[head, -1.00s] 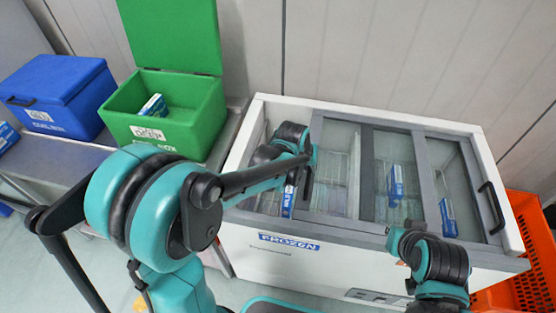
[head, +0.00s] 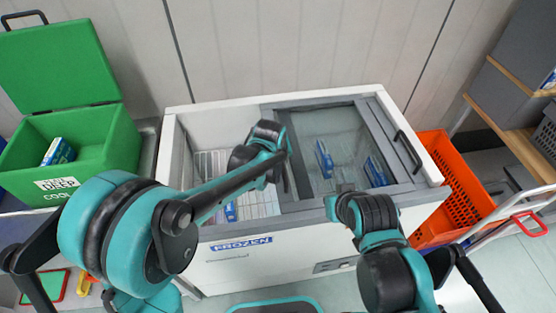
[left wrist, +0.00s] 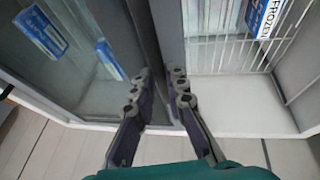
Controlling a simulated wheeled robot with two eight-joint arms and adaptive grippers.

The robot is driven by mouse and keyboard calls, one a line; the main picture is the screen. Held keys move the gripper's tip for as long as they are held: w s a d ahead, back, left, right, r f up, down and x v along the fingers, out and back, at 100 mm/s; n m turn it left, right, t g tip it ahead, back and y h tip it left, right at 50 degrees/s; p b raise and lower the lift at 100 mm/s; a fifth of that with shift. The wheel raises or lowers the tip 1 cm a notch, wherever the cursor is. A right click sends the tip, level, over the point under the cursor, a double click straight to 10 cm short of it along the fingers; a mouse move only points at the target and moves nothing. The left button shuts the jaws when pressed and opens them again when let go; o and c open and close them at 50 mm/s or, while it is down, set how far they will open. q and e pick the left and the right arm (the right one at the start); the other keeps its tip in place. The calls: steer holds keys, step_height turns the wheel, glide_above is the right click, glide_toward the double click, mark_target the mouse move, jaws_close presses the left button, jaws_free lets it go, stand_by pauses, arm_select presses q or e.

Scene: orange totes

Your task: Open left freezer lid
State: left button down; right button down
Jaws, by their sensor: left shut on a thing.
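The white chest freezer (head: 185,250), marked FROZEN, stands in the middle of the head view. Its left glass lid (head: 310,206), with a grey frame, lies slid over to the right half, so the left half is uncovered, with a wire basket and blue-and-white boxes (head: 231,211) inside. My left gripper (head: 286,178) is shut on the left edge of that lid's frame. In the left wrist view, its fingers (left wrist: 178,84) straddle the frame bar (left wrist: 170,35). My right wrist (head: 365,212) is over the freezer's front right; its fingers cannot be made out.
The right lid's black handle (head: 408,152) is at the right end. An orange crate (head: 440,150) stands right of the freezer, with a cart with a red handle (head: 530,222) beyond. An open green cool box (head: 115,150) sits on the left.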

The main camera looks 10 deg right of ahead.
arm_select(q)
steer(key=c, duration=1.5)
jaws_free()
steer(key=shift+c, duration=0.2)
steer(key=shift+r, duration=0.1)
steer(key=v, duration=1.2)
steer(key=s+a+f+t+y, duration=0.1)
steer(key=s+a, duration=0.7)
steer(key=a, duration=0.4)
steer(key=s+a+f+m+t, duration=0.1)
steer(key=s+a, duration=0.7)
steer(key=a, duration=0.3)
steer(key=shift+s+a+t+y, duration=0.15)
steer(key=shift+a+t+y, duration=0.15)
steer(key=shift+a+y, duration=0.1)
